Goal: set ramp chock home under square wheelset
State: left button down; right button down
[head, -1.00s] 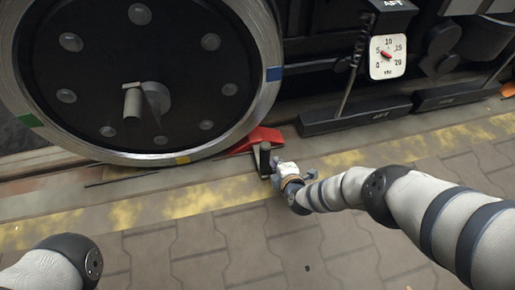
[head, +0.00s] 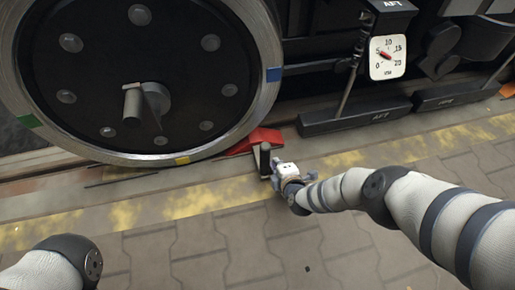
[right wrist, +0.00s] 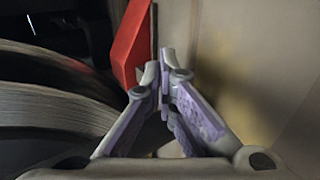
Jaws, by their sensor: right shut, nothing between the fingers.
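The red ramp chock (head: 258,140) lies on the rail strip at the lower right of the big dark wheel (head: 140,75). Its low end reaches toward the wheel rim; whether it touches is not clear. My right gripper (head: 274,174) is low beside the post, shut and empty. In the right wrist view the shut fingertips (right wrist: 163,68) are close to the red chock (right wrist: 133,42), with the wheel edge at left. My left gripper is out of frame.
Dark blocks, one marked AFT (head: 355,119), stand along the rail to the right. A worn yellow line (head: 130,213) runs along the paving, and the paving in front is clear.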

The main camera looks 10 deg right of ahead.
aim_at(267, 170)
jog(key=shift+a, duration=0.1)
jog(key=shift+s+a, duration=0.1)
jog(key=shift+a, duration=3)
pick_arm(q)
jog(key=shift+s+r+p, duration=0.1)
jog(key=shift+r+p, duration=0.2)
jog(key=shift+p, duration=0.2)
pick_arm(e)
jog(key=shift+d, duration=2.4)
